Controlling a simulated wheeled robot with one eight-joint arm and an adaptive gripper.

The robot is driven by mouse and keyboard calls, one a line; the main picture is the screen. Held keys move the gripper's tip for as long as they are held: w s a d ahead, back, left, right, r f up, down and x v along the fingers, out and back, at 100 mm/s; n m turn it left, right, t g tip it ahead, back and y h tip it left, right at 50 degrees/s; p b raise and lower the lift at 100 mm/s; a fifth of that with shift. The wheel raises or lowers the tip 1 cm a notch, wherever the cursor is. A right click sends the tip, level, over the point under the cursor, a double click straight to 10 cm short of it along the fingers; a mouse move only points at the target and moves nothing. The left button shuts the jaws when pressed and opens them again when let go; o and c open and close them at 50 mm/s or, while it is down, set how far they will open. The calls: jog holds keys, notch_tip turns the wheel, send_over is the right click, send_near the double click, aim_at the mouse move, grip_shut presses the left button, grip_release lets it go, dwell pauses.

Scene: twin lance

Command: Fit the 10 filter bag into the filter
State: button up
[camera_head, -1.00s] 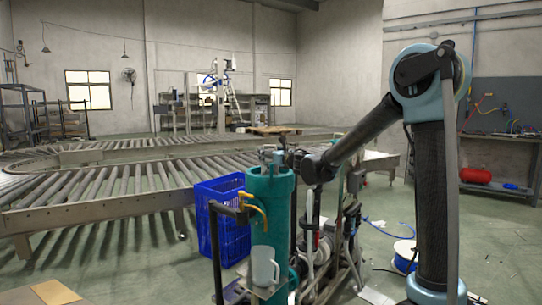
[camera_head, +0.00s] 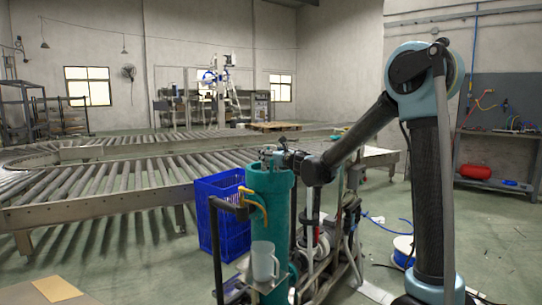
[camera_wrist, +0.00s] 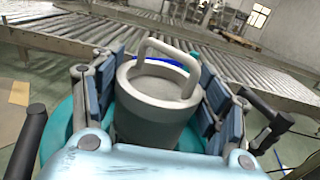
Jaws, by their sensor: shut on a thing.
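The filter is a tall teal cylinder (camera_head: 268,215) standing upright in the middle of the head view. My gripper (camera_head: 272,155) is at its open top. In the wrist view, my gripper (camera_wrist: 157,90) is shut with its blue-grey pads on both sides of the filter bag (camera_wrist: 150,115), a grey round body with a thick rim and a loop handle. Teal of the filter (camera_wrist: 60,145) shows below and around the bag. The bag's lower part is hidden, so how deep it sits cannot be told. In the head view the gripper and rim mostly hide the bag.
A white jug (camera_head: 264,262) stands on a small shelf at the filter's front. A yellow-hosed dark pipe (camera_head: 228,206) is at its left, a blue crate (camera_head: 222,190) behind it. Pipes and hoses (camera_head: 325,235) crowd its right. A roller conveyor (camera_head: 110,195) lies behind.

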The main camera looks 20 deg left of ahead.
jog(key=shift+f, duration=0.65)
jog(key=o, duration=1.5)
notch_tip(320, 180, up, 16)
jog(key=shift+f, duration=0.2)
jog(key=shift+d, duration=0.1)
